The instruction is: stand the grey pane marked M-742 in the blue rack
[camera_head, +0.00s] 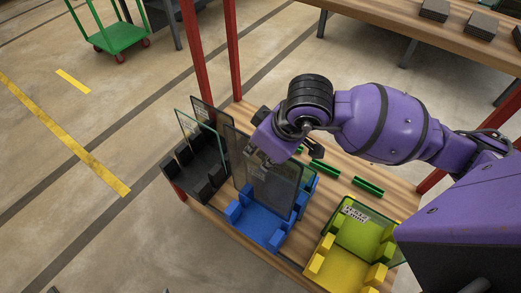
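A dark grey see-through pane (268,190) stands roughly upright at the blue rack (262,226), its lower part between the rack's blue posts. Whether its bottom edge rests in the slot cannot be seen. No M-742 marking is readable on it. My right gripper (260,157) comes in from the right at the pane's upper part and appears shut on it; its fingertips are small and partly hidden. Another pane edge with a greenish tint (309,182) shows just behind the grey one. My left gripper is not in view.
A black rack (205,188) at the left holds a clear pane (199,136) and a dark pane (212,119). A yellow rack (342,272) at the right carries a green labelled pane (361,232). Green holders (368,187) lie behind. Red posts (233,50) rise at the back.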

